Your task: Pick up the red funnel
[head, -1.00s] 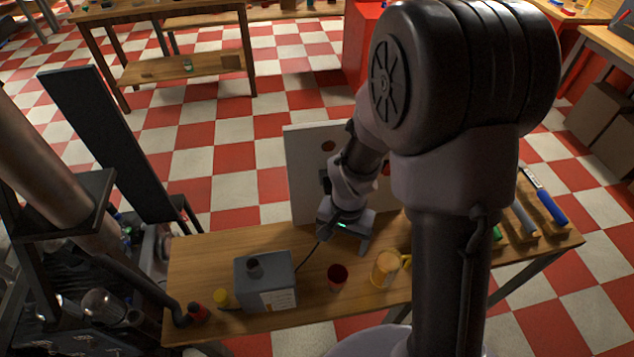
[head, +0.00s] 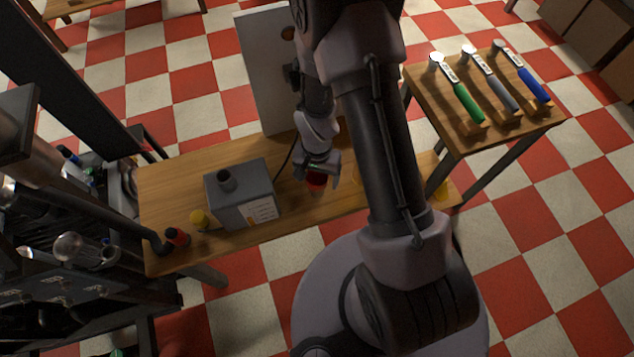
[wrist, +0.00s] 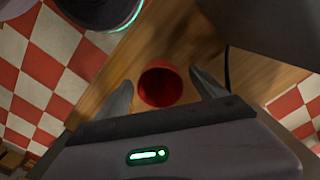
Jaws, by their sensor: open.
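The red funnel (head: 316,181) stands on the wooden bench (head: 160,190), right of the grey can. In the wrist view the funnel (wrist: 160,85) shows as a round red mouth with a dark inside. My gripper (wrist: 161,80) is open, with one finger on each side of the funnel. A gap shows between the funnel and each finger in the wrist view. I cannot tell how far the fingertips are above the bench.
A grey can (head: 240,193) stands left of my gripper, with a yellow item (head: 200,220) and a red-and-black item (head: 177,238) beside it. A white panel (head: 268,80) stands behind the bench. A side table (head: 450,125) holds several coloured-handled tools.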

